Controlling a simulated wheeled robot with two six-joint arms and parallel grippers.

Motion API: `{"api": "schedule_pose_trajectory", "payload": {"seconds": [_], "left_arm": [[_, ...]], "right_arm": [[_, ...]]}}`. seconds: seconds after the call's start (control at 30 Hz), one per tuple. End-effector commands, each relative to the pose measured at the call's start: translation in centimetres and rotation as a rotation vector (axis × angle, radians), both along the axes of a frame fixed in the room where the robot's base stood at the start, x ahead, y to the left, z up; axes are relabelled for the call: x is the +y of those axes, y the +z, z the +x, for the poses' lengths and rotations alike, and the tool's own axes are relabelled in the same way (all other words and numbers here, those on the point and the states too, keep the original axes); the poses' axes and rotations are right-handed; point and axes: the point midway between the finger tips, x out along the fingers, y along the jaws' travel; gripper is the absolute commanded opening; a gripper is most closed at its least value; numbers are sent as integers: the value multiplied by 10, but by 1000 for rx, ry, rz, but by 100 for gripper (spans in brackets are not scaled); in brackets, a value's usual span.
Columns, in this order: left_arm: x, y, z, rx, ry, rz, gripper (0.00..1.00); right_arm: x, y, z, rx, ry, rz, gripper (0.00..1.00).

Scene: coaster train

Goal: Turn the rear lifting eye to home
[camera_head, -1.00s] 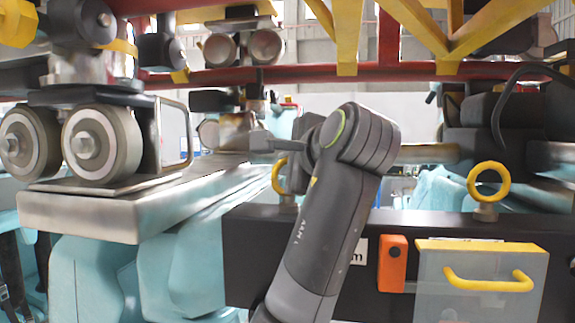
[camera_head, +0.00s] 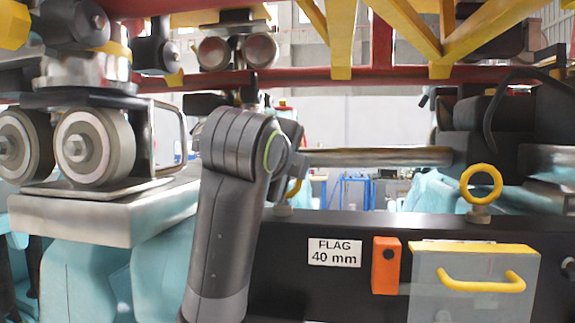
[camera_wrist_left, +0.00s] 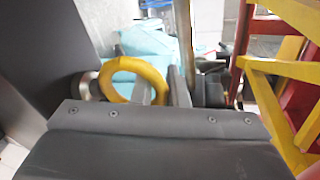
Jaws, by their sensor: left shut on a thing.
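Two yellow ring-shaped lifting eyes stand on the dark beam (camera_head: 330,228). The right-hand lifting eye (camera_head: 482,184) faces the head camera and stands free. The left-hand lifting eye (camera_head: 294,187) is mostly hidden behind my left arm; I cannot tell its angle well. It also shows close up in the left wrist view (camera_wrist_left: 113,68). My left gripper (camera_wrist_left: 162,90) is shut on this eye, with one grey finger seen through the ring and another just right of it. In the head view the fingers are hidden by the wrist. My right gripper is not in view.
A white "FLAG 40 mm" label (camera_head: 334,252), an orange block (camera_head: 386,265) and a grey box with a yellow handle (camera_head: 484,281) are on the beam's front. Wheels (camera_head: 95,147) on a metal plate (camera_head: 110,217) stand left. Yellow and red framework (camera_head: 400,72) hangs above.

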Motion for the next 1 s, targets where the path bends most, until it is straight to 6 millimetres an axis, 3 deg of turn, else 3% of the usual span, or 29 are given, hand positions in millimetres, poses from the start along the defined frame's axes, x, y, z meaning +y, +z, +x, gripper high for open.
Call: {"api": "schedule_pose_trajectory", "payload": {"seconds": [0.6, 0.63, 0.77, 1.0], "left_arm": [[0, 4, -1, -12, -40, -2, 0], [0, 4, -1, -12, -40, -2, 17], [0, 3, -1, -9, -41, -1, 34], [0, 2, -1, -5, -40, -1, 34]], "right_arm": [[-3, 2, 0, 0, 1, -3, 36], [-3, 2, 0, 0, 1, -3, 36], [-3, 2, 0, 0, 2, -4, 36], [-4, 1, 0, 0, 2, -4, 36]]}}
